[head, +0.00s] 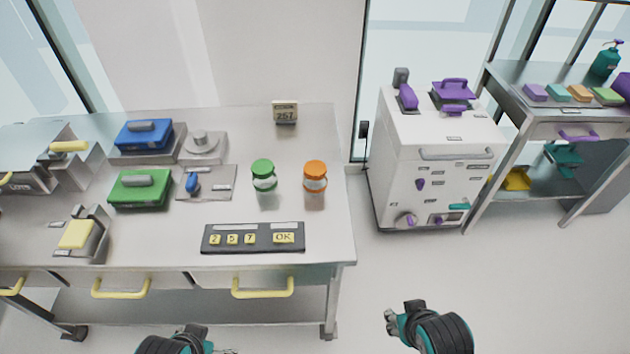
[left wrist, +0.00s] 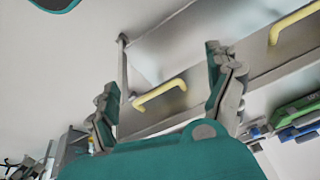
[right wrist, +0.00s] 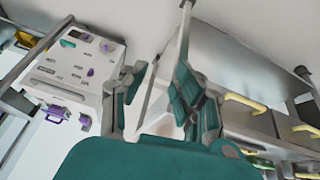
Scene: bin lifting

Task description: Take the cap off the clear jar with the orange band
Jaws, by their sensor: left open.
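The clear jar (head: 316,185) with the orange cap (head: 315,168) stands upright near the right end of the grey table, cap on. A separate orange band is too small to make out. A similar jar with a green cap (head: 264,176) stands to its left. My right gripper (head: 397,322) is low in front of the table, right of its corner, and empty. In the right wrist view (right wrist: 158,75) its fingers are apart. My left gripper (head: 212,347) is at the bottom edge of the head view. In the left wrist view (left wrist: 160,80) it is open and empty.
A dark keypad panel (head: 252,247) lies at the table's front, before the jars. Blue (head: 144,135) and green (head: 139,189) boxes stand further left. Yellow drawer handles (head: 263,288) stick out in front. A white cabinet (head: 430,160) stands to the right, with clear floor before it.

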